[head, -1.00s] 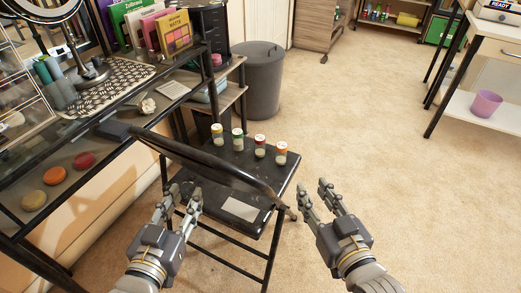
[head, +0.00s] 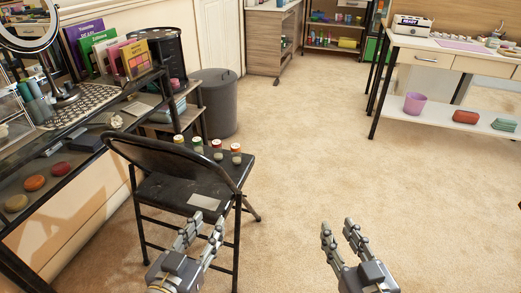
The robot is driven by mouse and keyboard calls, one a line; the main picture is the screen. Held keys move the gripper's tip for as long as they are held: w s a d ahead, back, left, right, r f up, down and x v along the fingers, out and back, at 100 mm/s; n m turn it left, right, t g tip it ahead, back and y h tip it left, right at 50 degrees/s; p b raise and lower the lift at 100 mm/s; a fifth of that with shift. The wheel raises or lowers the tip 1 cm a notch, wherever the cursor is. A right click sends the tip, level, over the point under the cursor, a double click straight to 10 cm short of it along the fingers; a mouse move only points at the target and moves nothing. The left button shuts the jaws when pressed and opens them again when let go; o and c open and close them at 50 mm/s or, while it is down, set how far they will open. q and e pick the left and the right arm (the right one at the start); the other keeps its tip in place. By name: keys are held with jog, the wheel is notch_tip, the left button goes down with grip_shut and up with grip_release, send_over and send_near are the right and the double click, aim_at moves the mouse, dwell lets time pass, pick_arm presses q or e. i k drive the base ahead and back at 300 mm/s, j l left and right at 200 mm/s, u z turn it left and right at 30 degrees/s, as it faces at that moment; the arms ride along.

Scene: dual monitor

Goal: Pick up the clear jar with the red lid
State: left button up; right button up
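Small clear jars with coloured lids stand upright in a row along the far edge of the black folding chair's seat (head: 160,190). The jar with the red lid (head: 216,153) is third from the left, between a green-lidded jar (head: 197,148) and an orange-lidded jar (head: 236,157). A yellow-lidded jar (head: 179,143) is at the left end, its lower part hidden by the chair back. My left gripper (head: 203,222) is open and empty, nearer than the seat and apart from the jars. My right gripper (head: 338,226) is open and empty over the carpet, right of the chair.
The chair back (head: 165,155) rises on the near left side of the seat. A pale card (head: 204,202) lies on the seat. A glass desk (head: 60,165) stands left and a grey bin (head: 215,100) behind. Open carpet (head: 310,150) lies to the right.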

aim_at(217, 144)
jog(key=i+l+z, duration=0.1)
jog(key=i+z, duration=0.15)
jog(key=z, duration=0.15)
jog(key=i+z, duration=0.5)
jog(key=z, duration=0.25)
jog(key=i+j, duration=0.15)
jog(key=i, duration=0.45)
jog(key=i+j, duration=0.2)
jog(key=i, duration=0.4)
jog(key=i+j, duration=0.15)
jog(key=i, duration=0.45)
jog(key=i+u, duration=0.3)
jog(key=u, duration=0.15)
jog(key=i+l+u, duration=0.15)
jog(key=u, duration=0.25)
jog(key=i+l+u, duration=0.25)
jog(key=u, duration=0.2)
jog(key=i, duration=0.1)
